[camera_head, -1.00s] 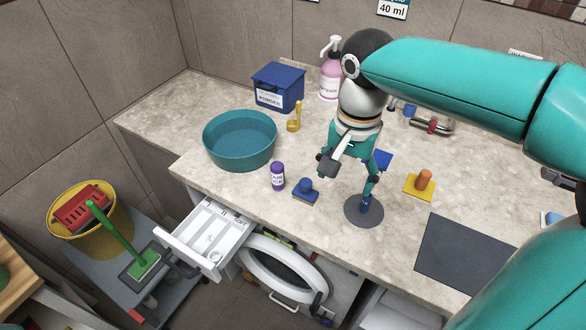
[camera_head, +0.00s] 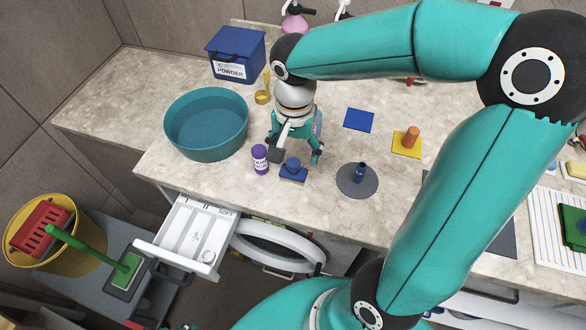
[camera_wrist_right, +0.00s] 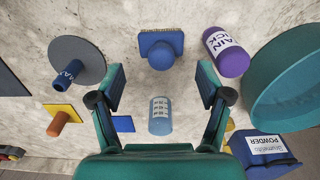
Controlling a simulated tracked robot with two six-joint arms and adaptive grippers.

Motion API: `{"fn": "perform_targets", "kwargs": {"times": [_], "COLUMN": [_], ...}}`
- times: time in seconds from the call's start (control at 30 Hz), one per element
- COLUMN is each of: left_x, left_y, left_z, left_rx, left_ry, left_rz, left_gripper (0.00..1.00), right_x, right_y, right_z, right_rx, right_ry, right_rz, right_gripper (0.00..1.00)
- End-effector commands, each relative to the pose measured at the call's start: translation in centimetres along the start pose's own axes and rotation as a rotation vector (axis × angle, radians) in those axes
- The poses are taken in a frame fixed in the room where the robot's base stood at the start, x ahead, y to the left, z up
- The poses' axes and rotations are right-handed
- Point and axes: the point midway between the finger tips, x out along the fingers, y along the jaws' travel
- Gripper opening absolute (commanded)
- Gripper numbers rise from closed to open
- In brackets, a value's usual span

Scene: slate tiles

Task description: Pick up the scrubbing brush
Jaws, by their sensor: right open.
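The scrubbing brush (camera_head: 293,172) is a blue block with a rounded knob, standing on the counter near its front edge. In the right wrist view the brush (camera_wrist_right: 160,48) lies beyond the fingertips, roughly centred between them, with bristles showing along its edge. My right gripper (camera_head: 295,148) is just behind and above the brush in the head view. Its fingers (camera_wrist_right: 162,82) are spread wide with nothing gripped. My left gripper is not in view.
A teal basin (camera_head: 207,150) is farther left. A pale blue labelled cylinder (camera_wrist_right: 160,116) is near the gripper. A grey disc with a blue peg (camera_head: 357,187) lies to the right. An open drawer (camera_head: 170,240) juts out below.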

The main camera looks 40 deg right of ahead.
Motion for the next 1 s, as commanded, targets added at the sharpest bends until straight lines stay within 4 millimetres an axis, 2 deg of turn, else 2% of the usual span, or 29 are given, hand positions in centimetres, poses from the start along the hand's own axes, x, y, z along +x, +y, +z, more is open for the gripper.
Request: {"fn": "perform_targets", "kwargs": {"times": [0.1,0.37,0.6,0.9,0.93,1.0], "left_x": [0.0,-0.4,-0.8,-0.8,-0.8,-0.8], "left_y": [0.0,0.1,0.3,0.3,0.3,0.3], "left_z": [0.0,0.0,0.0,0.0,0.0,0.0], "left_rx": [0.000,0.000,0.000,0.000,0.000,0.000], "left_ry": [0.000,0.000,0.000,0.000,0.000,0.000], "left_rz": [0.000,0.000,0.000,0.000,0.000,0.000], "left_gripper": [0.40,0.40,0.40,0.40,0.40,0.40], "right_x": [1.4,3.0,6.4,7.0,7.0,7.0], "right_y": [0.0,-0.1,-0.3,-0.4,-0.4,-0.4], "right_z": [0.0,0.0,0.0,0.0,0.0,0.0], "right_rx": [0.001,-0.001,-0.001,0.000,0.000,0.000], "right_ry": [-0.002,-0.003,-0.003,-0.001,-0.001,-0.001], "right_rz": [0.002,0.003,0.002,-0.002,-0.002,-0.002], "right_gripper": [0.77,0.77,0.77,0.77,0.75,0.64]}}
